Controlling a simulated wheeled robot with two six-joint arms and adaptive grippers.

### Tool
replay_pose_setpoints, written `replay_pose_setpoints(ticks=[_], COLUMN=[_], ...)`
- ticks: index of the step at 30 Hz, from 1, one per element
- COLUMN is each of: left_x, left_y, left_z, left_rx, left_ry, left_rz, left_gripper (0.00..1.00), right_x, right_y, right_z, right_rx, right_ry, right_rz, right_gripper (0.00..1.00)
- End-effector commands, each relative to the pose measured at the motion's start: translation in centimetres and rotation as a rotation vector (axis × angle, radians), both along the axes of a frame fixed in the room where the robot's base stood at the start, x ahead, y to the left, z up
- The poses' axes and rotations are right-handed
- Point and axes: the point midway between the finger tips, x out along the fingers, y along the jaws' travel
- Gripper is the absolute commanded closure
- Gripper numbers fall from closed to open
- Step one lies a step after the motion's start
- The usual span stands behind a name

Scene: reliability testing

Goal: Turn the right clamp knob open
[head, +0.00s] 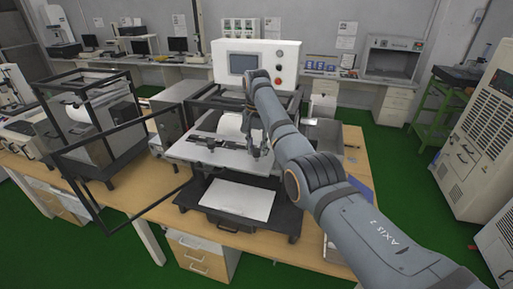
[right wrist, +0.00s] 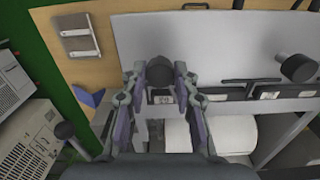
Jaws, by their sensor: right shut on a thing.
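The right clamp knob (right wrist: 160,72) is a dark round knob at the edge of a grey plate (right wrist: 225,50), between the fingers of my right gripper (right wrist: 158,76) in the right wrist view. The gripper is shut on it, a finger on each side. In the head view my right gripper (head: 257,146) is over the right part of the plate (head: 228,158), and the right knob is hidden by it. The left clamp knob (right wrist: 298,68) stands apart on a dark bar; it also shows small in the head view (head: 210,145). My left gripper is not in view.
A white control panel (head: 257,63) with a screen and buttons stands behind the plate. An open dark-framed door (head: 95,200) is at the left. A white sheet (head: 238,200) lies on the lower black base. The wooden table (head: 350,160) has some bare room at the right.

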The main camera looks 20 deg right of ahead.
Motion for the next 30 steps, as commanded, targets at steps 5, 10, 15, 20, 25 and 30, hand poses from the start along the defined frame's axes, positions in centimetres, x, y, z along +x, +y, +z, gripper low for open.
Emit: replay_pose_setpoints(ticks=[5, 10, 15, 20, 25, 30], left_x=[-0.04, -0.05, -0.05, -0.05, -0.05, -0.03], left_y=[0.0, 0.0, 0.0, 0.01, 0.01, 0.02], left_z=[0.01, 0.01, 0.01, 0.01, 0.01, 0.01], left_rx=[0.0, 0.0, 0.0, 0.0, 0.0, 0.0], left_ry=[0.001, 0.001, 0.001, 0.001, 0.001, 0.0], left_rz=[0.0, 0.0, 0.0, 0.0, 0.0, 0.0], left_gripper=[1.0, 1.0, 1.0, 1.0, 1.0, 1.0], right_x=[-0.02, -0.03, -0.03, -0.03, -0.02, -0.02], right_y=[0.0, -0.02, -0.03, -0.04, -0.06, -0.07], right_z=[0.04, 0.05, 0.05, 0.06, 0.06, 0.07], right_rx=[0.002, 0.002, 0.002, 0.001, 0.001, 0.001], right_ry=[0.0, 0.0, 0.0, 0.0, 0.0, 0.0], right_rz=[0.165, 0.326, 0.488, 0.64, 0.797, 0.94], right_gripper=[1.0, 1.0, 1.0, 1.0, 1.0, 1.0])
